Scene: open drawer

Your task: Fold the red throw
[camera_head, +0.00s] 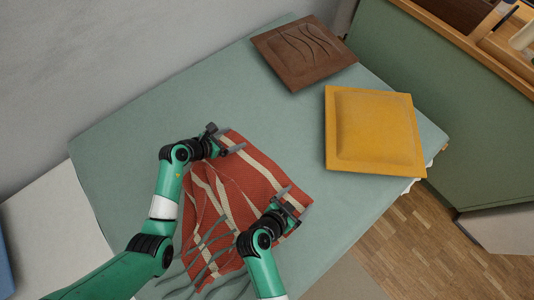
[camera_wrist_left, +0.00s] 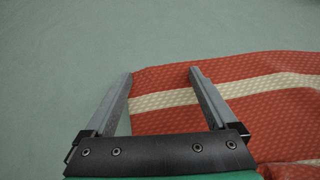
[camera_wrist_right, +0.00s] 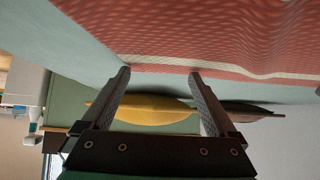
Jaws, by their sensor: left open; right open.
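The red throw (camera_head: 240,187) with cream stripes and grey-green fringe lies on the pale green bed, with wrinkles toward its left and fringed end. My left gripper (camera_head: 228,140) is open at the throw's far left corner. In the left wrist view, the throw's edge (camera_wrist_left: 230,90) lies between and below the open fingers (camera_wrist_left: 160,72). My right gripper (camera_head: 292,198) is open at the throw's right corner. In the right wrist view, the throw (camera_wrist_right: 200,35) shows just beyond the open fingers (camera_wrist_right: 160,72). Whether either gripper touches the cloth I cannot tell.
A yellow cushion (camera_head: 375,130) and a brown cushion (camera_head: 303,52) lie on the bed (camera_head: 150,100) beyond the throw. A grey wall stands behind. The bed is clear left of the throw. A wooden floor (camera_head: 410,245) is at the right.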

